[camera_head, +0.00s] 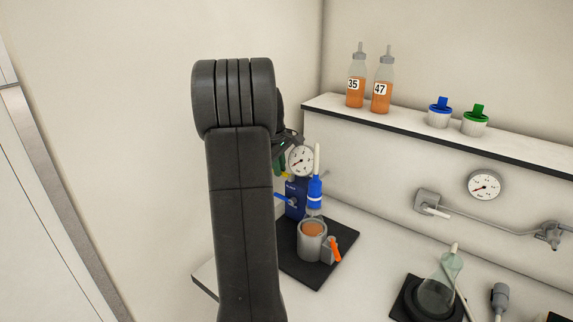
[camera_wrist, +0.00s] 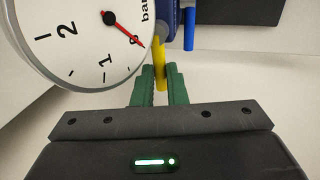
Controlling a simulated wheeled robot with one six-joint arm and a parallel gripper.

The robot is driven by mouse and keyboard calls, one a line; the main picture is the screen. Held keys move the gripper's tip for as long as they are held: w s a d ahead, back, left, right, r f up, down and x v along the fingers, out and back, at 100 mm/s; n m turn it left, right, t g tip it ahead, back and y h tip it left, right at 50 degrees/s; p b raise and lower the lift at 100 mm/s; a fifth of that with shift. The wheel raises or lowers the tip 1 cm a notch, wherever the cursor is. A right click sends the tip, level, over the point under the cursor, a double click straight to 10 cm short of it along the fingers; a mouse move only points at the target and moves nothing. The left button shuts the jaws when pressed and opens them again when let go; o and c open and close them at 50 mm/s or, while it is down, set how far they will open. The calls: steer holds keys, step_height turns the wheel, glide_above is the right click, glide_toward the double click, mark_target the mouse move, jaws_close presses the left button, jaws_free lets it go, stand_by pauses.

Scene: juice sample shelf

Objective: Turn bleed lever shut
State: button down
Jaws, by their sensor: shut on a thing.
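A yellow lever (camera_wrist: 159,60) stands between the green fingers of my gripper (camera_wrist: 158,82) in the wrist view. The fingers are shut on it, and it points toward me from a blue body (camera_wrist: 165,12). A round pressure gauge (camera_wrist: 95,35) sits right beside it, its red needle near the 0 mark. In the head view my arm hides most of my gripper; the gauge (camera_head: 300,160) and the blue body (camera_head: 296,196) show just right of the arm. A blue lever sticks out of the body, also seen in the wrist view (camera_wrist: 189,30).
Bottles 35 (camera_head: 355,93) and 47 (camera_head: 381,96) stand on the shelf. A flask (camera_head: 438,292) is front right.

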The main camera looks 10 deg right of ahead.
steer(key=shift+w+m, duration=0.1)
steer(key=shift+m, duration=0.2)
steer(key=c, duration=1.5)
jaws_free()
steer(key=shift+o, duration=0.2)
step_height(320, 180, up, 14)
steer(key=s+a, duration=0.2)
steer(key=shift+f, duration=0.2)
steer(key=shift+d+f, duration=0.1)
